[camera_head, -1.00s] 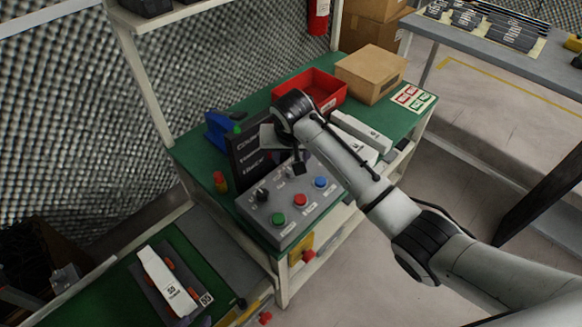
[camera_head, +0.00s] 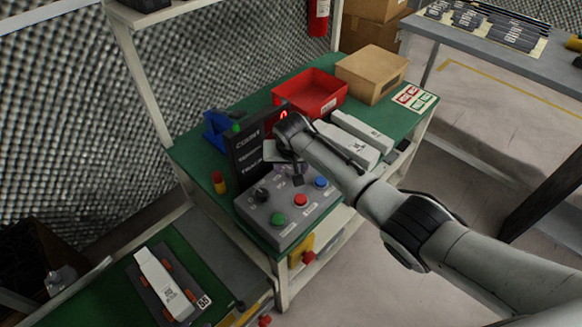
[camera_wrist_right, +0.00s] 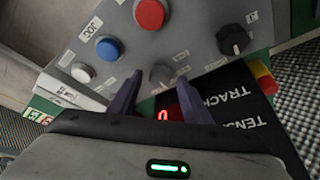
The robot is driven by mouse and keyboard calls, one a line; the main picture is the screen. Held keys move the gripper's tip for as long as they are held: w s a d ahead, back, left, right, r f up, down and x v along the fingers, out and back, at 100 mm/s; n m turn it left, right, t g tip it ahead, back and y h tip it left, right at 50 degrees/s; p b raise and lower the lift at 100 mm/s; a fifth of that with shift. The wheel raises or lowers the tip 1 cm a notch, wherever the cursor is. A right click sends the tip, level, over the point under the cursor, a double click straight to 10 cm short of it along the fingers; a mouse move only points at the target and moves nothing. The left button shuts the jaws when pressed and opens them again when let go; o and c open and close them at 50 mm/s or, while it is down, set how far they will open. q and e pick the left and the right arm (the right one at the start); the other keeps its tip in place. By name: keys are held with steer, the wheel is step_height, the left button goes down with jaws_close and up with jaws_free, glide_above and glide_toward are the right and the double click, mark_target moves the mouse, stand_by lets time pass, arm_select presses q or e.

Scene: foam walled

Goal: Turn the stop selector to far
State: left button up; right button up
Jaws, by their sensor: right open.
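A grey control box (camera_head: 285,228) stands on the green bench. In the right wrist view, its panel (camera_wrist_right: 195,45) carries a small grey knob (camera_wrist_right: 160,74) and a larger black knob (camera_wrist_right: 233,40). The black knob also shows in the head view (camera_head: 260,194). I cannot read which knob is the stop selector. My right gripper (camera_head: 298,181) is above the box's back part. In the right wrist view its open fingers (camera_wrist_right: 159,83) lie either side of the grey knob; contact cannot be told. My left gripper is out of view.
Green (camera_head: 278,218), red (camera_head: 301,200) and blue (camera_head: 320,182) buttons are close by on the panel. A black display board (camera_head: 247,150) stands behind the box. A red bin (camera_head: 325,104), a cardboard box (camera_head: 372,70) and pale parts (camera_head: 345,145) are further back.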

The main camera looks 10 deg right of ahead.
steer(key=c, duration=1)
steer(key=shift+c, duration=0.2)
